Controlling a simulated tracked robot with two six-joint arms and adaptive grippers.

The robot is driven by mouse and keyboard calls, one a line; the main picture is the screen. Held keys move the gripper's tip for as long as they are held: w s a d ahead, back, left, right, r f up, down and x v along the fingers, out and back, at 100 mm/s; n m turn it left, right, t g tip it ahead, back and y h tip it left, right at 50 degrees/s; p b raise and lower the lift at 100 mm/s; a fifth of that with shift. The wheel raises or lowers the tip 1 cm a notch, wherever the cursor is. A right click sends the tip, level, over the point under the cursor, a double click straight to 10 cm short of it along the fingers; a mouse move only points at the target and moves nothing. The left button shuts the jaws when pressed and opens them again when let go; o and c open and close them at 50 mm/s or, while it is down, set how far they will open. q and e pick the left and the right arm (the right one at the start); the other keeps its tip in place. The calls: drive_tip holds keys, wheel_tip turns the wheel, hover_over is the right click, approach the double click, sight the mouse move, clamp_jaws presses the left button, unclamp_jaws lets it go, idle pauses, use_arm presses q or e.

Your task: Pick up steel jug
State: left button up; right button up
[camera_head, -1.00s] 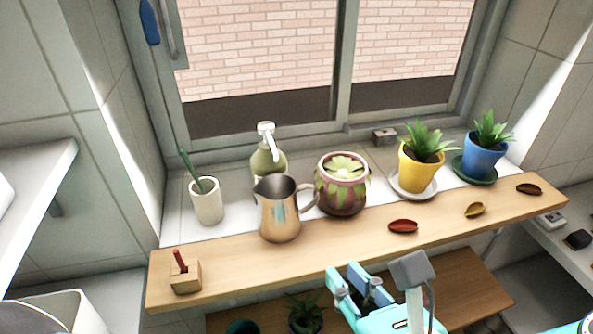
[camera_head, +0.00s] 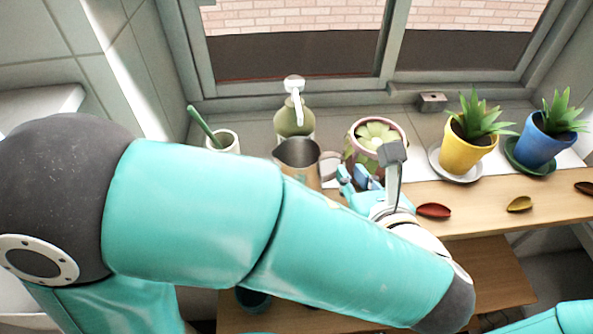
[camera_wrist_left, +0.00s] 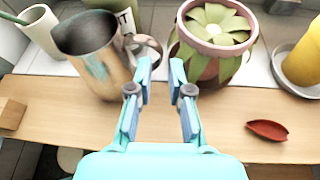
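The steel jug (camera_head: 297,158) stands upright on the wooden shelf, partly hidden behind my left arm in the head view. In the left wrist view the jug (camera_wrist_left: 92,55) is left of centre, with its handle (camera_wrist_left: 148,52) on the right side, close to the fingers. My left gripper (camera_head: 362,180) is right of the jug, in front of the pink flower pot. In the wrist view the left gripper (camera_wrist_left: 161,82) is open, with empty space between its fingers. The left finger is beside the handle; I cannot tell whether they touch. My right gripper is not in view.
The pink flower pot (camera_wrist_left: 214,48) stands close to the right of the jug. A green soap bottle (camera_head: 294,118) is behind the jug, and a white cup (camera_head: 226,140) is to the left. A red dish (camera_head: 433,210) and yellow pot (camera_head: 463,154) are to the right.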

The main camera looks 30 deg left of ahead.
use_arm(q)
drive_tip(key=shift+p+x, duration=0.65)
drive_tip(key=shift+x, duration=2.3)
drive_tip(key=shift+f, duration=0.15)
clamp_jaws()
